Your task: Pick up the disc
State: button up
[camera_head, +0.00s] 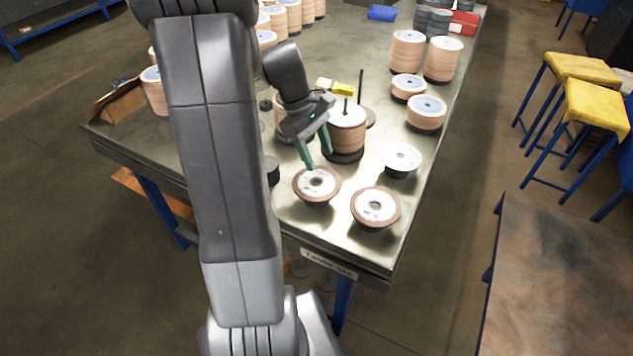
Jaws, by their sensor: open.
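My gripper (318,157) is open, with its greenish fingers pointing down over a flap disc (318,187) near the table's front edge. One fingertip shows close to the disc's upper face; whether it touches cannot be told. The disc is round, with a brown rim, a pale face and a dark centre hole. A second similar disc (375,207) lies to its right, nearer the front edge. A white round disc (402,158) lies behind that one. Nothing shows held between the fingers.
A stack of discs on a post (346,130) stands just behind my gripper. More disc stacks (407,50) stand along the right side of the metal table (408,230). A dark cylinder (271,171) is left of the disc. Yellow-topped stools (596,103) stand off to the right.

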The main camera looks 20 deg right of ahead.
aim_at(326, 174)
jog(key=x, duration=0.4)
jog(key=shift+d, duration=0.1)
jog(key=c, duration=0.8)
